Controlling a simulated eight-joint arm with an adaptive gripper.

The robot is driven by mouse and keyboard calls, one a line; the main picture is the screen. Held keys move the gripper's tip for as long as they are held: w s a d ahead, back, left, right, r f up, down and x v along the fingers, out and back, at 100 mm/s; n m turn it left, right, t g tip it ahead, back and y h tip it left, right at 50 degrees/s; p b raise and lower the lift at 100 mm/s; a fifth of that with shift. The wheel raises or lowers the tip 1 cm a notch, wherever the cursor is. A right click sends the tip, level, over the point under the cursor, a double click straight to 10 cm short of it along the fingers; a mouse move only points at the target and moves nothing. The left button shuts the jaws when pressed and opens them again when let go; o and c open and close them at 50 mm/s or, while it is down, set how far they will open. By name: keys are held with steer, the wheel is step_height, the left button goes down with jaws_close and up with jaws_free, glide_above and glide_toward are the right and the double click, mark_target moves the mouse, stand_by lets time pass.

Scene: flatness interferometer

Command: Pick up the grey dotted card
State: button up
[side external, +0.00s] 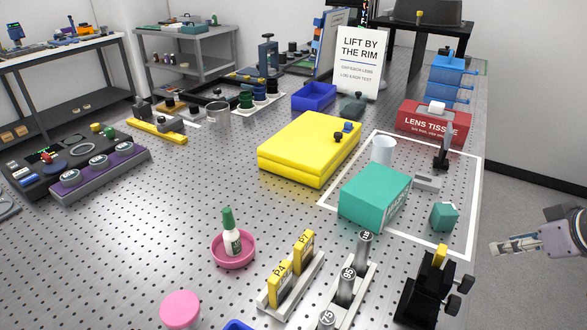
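I cannot make out a grey dotted card anywhere in the side external view. The tabletop (150,240) is itself grey with dark holes, so a similar card would be hard to pick out on it. My gripper (503,246) is at the right edge of the picture, beyond the table's right side, with its fingers pointing left. Its fingers overlap from this angle, so their opening and anything between them cannot be told.
A teal box (372,194), teal block (444,216) and translucent cup (382,149) stand inside a white outline. A black mount (425,290) stands at the near right edge. A yellow case (308,150) sits mid-table. A pink dish (233,262) holds a bottle. The left-middle tabletop is clear.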

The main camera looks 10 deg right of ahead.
steer(key=w+d+r+n+t+h, duration=0.1)
steer(key=w+d+r+n+h, duration=0.25)
steer(key=w+d+n, duration=0.5)
steer(key=n+t+h, duration=0.6)
steer(key=n+h, duration=0.1)
steer(key=n, duration=1.3)
glide_toward(450, 123)
steer(key=shift+f, duration=0.5)
steer(key=x, duration=0.5)
steer(key=shift+w+d, duration=0.1)
steer(key=shift+w, duration=0.15)
steer(key=shift+r+x, duration=0.2)
steer(key=shift+x, duration=1.15)
steer(key=shift+r+x, duration=0.15)
steer(key=shift+x, duration=1.2)
steer(key=shift+d, duration=0.1)
jaws_close()
